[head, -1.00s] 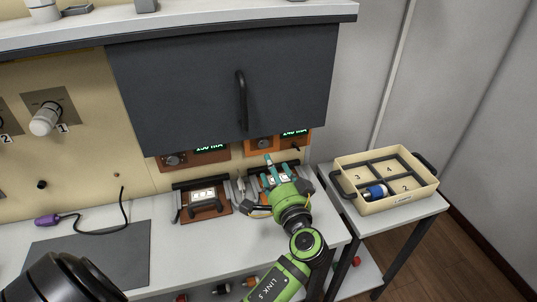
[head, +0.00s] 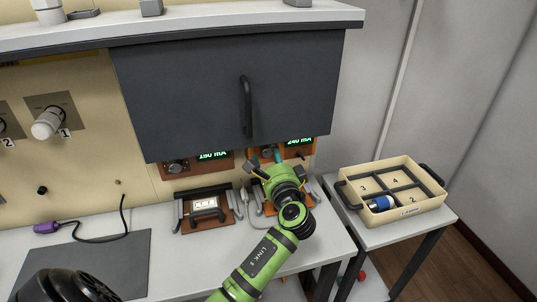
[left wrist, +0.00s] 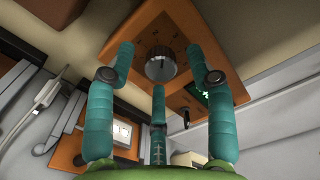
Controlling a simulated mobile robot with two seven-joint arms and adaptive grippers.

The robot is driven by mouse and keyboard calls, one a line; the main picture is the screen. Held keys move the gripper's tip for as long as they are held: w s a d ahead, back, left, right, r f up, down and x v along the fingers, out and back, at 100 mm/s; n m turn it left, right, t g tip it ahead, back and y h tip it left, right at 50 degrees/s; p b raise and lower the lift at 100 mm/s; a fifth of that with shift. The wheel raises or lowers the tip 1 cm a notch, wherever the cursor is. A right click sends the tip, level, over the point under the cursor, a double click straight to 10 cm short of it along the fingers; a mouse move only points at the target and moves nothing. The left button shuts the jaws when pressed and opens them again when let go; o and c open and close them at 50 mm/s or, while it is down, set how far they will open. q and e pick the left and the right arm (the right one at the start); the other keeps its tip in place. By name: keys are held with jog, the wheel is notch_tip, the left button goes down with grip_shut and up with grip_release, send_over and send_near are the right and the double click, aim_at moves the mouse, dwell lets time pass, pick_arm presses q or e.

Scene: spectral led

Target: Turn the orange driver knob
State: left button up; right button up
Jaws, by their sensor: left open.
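The orange driver (head: 306,151) is on the back panel under the dark cabinet door, with a green display reading 240 mA. In the left wrist view the orange panel (left wrist: 185,28) fills the upper middle, and its round grey knob (left wrist: 161,64) faces me. My left gripper (head: 264,160) is at the driver's front in the head view and covers its knob. In the left wrist view its three teal fingers are spread open around the knob, with gaps visible at the sides; I cannot tell whether any fingertip touches. My right gripper is not in view.
A brown driver (head: 196,165) reading 190 mA is to the left. The dark cabinet door (head: 200,95) overhangs close above my gripper. A fixture (head: 205,216) stands on the bench to the left. A cream divided tray (head: 425,212) with a blue item (head: 380,204) is at the right.

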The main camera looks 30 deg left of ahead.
pick_arm(q)
jog(key=shift+w+a, duration=0.1)
grip_shut()
jog(key=shift+r+m+p, duration=0.2)
jog(key=shift+m+p, duration=0.1)
jog(key=shift+p, duration=0.3)
jog(key=shift+f, duration=0.1)
grip_release()
jog(key=shift+d+f, duration=0.1)
jog(key=shift+d, duration=0.1)
jog(key=v, duration=1.1)
jog(key=shift+s, duration=0.35)
jog(key=shift+d, duration=0.15)
